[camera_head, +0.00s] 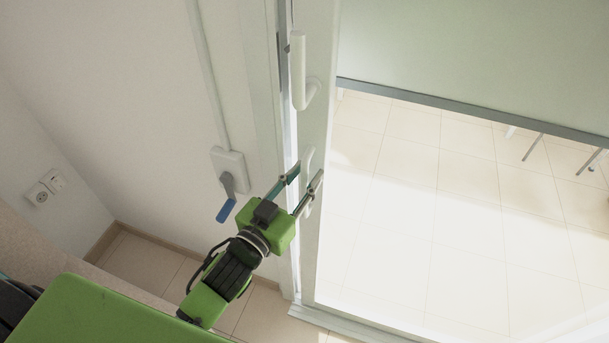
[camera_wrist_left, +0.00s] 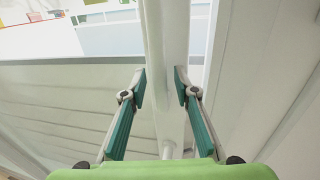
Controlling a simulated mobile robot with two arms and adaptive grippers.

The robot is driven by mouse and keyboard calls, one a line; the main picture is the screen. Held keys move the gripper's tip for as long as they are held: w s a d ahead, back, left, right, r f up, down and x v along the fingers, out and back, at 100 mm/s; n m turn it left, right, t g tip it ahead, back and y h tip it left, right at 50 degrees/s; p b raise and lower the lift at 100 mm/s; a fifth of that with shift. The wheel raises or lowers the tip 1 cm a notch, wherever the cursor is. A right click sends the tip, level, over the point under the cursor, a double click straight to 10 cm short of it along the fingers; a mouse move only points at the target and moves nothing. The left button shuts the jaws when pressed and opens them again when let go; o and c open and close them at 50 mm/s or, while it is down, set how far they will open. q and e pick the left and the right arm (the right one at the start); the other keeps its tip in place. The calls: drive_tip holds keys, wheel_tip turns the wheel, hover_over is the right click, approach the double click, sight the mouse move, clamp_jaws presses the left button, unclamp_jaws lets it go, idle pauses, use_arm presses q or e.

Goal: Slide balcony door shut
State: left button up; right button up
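The balcony door (camera_head: 320,120) is a white-framed glass panel at the middle of the head view. It stands close to the white jamb (camera_head: 265,110), with a narrow bright strip between them. A white bar handle (camera_head: 307,160) is on the door frame; it also shows in the wrist view (camera_wrist_left: 172,120). My left gripper (camera_head: 304,176) is at this handle. Its two teal-padded fingers (camera_wrist_left: 161,78) are apart, one on each side of the white bar. I cannot tell whether they touch it. My right gripper is not in view.
A second white handle (camera_head: 298,70) sits higher on the frame. A wall box (camera_head: 229,163) with a blue lever (camera_head: 226,210) is left of the jamb, near my gripper. A socket (camera_head: 42,193) is at far left. Pale tiled floor (camera_head: 430,220) shows through the glass.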

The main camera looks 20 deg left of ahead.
use_arm(q)
clamp_jaws()
drive_tip(key=shift+w+a+p, duration=0.15)
drive_tip(key=shift+a+p, duration=0.3)
drive_tip(key=shift+a, duration=2)
drive_tip(key=shift+o, duration=0.7)
unclamp_jaws()
drive_tip(key=shift+d, duration=0.1)
drive_tip(key=shift+a, duration=0.2)
drive_tip(key=v, duration=1.2)
